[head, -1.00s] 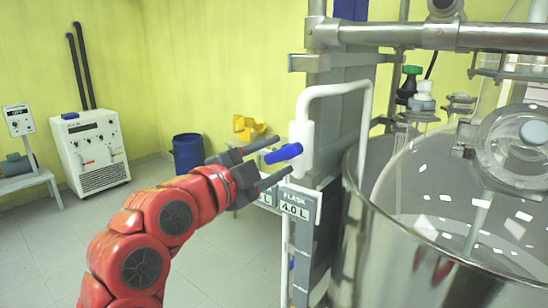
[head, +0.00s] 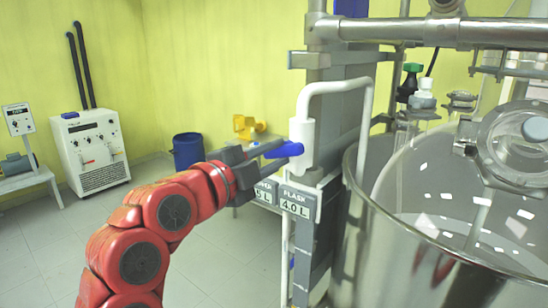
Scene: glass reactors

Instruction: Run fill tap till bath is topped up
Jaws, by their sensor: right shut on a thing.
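The fill tap is a white valve body (head: 303,135) on a white pipe that bends over toward the bath, with a blue handle (head: 288,150) sticking out to the left. My right gripper (head: 272,152), on the red arm, is shut on the blue handle. The bath is the large shiny metal vessel (head: 385,250) at the right. A glass vessel with bright reflections sits inside it, and I cannot clearly tell the water level. My left gripper is not in view.
A metal frame post (head: 338,100) stands behind the tap, and a horizontal steel bar (head: 420,33) crosses above the bath. A label reading FLASK 4.0 L (head: 296,204) is just below the tap. A white cabinet (head: 90,150) and blue bin (head: 187,151) stand further left. Floor between is clear.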

